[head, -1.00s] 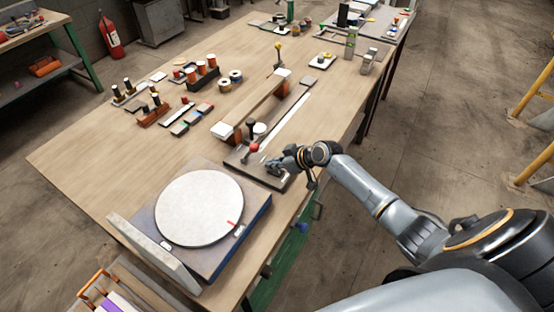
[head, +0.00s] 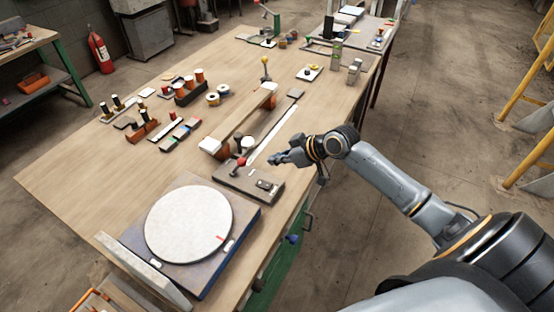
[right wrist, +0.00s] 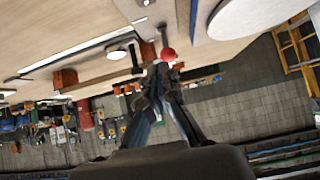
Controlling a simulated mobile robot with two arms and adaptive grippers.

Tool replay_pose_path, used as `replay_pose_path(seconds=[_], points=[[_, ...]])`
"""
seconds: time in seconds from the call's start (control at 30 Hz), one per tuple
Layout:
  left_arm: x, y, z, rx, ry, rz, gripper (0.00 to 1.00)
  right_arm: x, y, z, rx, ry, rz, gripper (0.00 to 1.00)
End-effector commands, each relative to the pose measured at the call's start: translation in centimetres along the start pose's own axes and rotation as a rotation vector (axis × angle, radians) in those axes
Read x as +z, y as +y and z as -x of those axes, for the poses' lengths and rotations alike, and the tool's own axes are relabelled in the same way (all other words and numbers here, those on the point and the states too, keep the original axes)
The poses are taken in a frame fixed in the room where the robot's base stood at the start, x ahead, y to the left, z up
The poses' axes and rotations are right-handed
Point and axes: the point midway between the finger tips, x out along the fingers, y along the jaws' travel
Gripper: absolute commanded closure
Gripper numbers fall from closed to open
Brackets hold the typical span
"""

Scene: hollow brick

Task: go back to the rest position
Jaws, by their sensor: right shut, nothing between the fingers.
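My right gripper (head: 274,158) is shut and empty in the head view. It is raised above the bench near the right front edge, beside the long press-like fixture (head: 243,125) with the red ball knob (head: 241,162). It looks apart from the fixture. In the right wrist view the fingers of the right gripper (right wrist: 160,75) come together close to the red knob (right wrist: 168,55) in the picture; whether they touch it cannot be told from that view alone. My left gripper is not in view.
A round white turntable (head: 188,224) on a square base stands at the near end of the wooden bench (head: 90,165). Spools (head: 200,76), small blocks and tape rolls lie at the left. Bottles (head: 335,56) stand near the right edge. The floor (head: 430,110) to the right is open.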

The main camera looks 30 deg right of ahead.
Motion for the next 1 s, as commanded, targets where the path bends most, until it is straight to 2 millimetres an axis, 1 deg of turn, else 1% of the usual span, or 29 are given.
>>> replay_pose_path(seconds=[0.5,0.57,0.6,0.67,0.77,0.8,0.87,0.9,1.0], points=[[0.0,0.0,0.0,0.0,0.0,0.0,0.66,0.0,0.0,0.1,0.0,0.0,0.0,1.0],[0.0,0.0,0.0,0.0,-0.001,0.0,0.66,0.2,-0.3,0.0,-0.003,-0.005,0.0,1.0],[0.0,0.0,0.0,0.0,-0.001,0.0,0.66,0.6,-0.9,-0.2,-0.008,-0.013,0.001,1.0],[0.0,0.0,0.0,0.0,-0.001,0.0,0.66,1.6,-2.4,-0.6,-0.02,-0.037,0.004,1.0],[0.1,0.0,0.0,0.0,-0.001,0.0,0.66,4.7,-7.0,-1.1,-0.047,-0.11,0.008,1.0],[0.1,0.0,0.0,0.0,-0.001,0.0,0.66,6.2,-9.3,-1.2,-0.055,-0.148,0.007,1.0],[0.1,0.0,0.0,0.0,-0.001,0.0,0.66,8.6,-12.9,-0.7,-0.056,-0.209,-0.002,1.0],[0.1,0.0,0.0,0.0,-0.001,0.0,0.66,10.0,-14.8,-0.1,-0.046,-0.247,-0.012,1.0],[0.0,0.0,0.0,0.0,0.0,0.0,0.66,12.3,-17.9,1.5,-0.01,-0.32,-0.046,1.0]])
